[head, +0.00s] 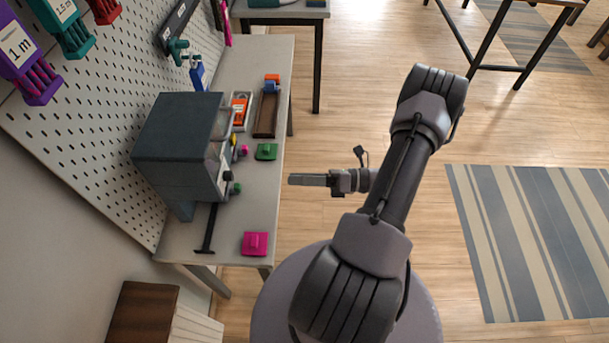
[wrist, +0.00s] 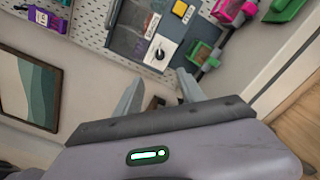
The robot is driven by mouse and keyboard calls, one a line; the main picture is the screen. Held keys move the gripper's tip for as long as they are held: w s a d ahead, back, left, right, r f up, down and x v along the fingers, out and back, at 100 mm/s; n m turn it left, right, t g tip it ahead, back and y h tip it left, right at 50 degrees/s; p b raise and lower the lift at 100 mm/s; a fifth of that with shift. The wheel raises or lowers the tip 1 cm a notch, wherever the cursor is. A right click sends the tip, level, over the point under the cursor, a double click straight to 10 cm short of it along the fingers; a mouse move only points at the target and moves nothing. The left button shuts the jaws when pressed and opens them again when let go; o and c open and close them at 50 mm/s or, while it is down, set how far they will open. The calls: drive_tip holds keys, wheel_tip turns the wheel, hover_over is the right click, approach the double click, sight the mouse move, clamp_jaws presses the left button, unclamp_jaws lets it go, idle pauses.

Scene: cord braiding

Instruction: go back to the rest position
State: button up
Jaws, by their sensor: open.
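My gripper (head: 308,180) is at the right of the workbench in the head view, over the wooden floor and clear of the bench edge. In the wrist view my gripper (wrist: 160,90) shows its two grey fingers spread apart with nothing between them. My dark arm rises above my round base in the head view. The workbench (head: 227,250) stands left of the gripper along the pegboard wall. A dark box-shaped machine (head: 178,145) stands on it, with small coloured parts at its right side.
A magenta block (head: 255,244) and a green block (head: 266,152) lie on the bench. A brown tray (head: 265,115) lies behind them. Coloured cord holders hang on the pegboard (head: 90,120). A wooden box (head: 140,312) stands at lower left. The floor around the striped rug (head: 530,240) is free.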

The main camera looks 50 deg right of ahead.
drive_tip(key=shift+s+d, duration=0.45)
drive_tip(key=shift+s, duration=0.1)
